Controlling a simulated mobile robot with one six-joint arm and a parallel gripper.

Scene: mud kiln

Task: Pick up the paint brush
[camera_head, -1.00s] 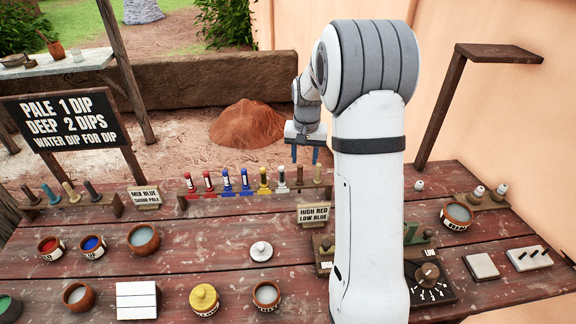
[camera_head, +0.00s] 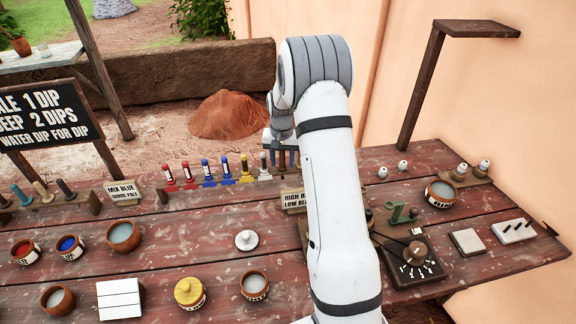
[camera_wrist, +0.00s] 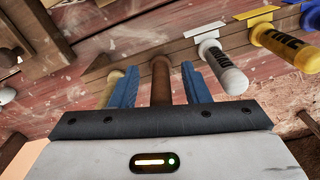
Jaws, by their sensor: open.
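Several upright handles stand in a wooden rack (camera_head: 222,184): red (camera_head: 188,174), blue (camera_head: 226,170), yellow (camera_head: 246,168) and white (camera_head: 263,164). I cannot tell which one is the paint brush. My gripper (camera_head: 282,159) is at the rack's right end, its blue fingers open. In the wrist view, a plain brown handle (camera_wrist: 161,80) stands between the open fingers, with space on both sides. A tan handle (camera_wrist: 112,84) is partly hidden by the left finger. The white handle (camera_wrist: 222,66) is just outside the right finger, and the yellow handle (camera_wrist: 284,46) is farther right.
A small sign (camera_head: 293,199) stands in front of the rack's right end. Pots, a yellow-lidded jar (camera_head: 189,292), a white block (camera_head: 120,299) and a dial board (camera_head: 414,258) are on the red table. My arm hides part of the table. A wooden post (camera_head: 421,88) rises behind.

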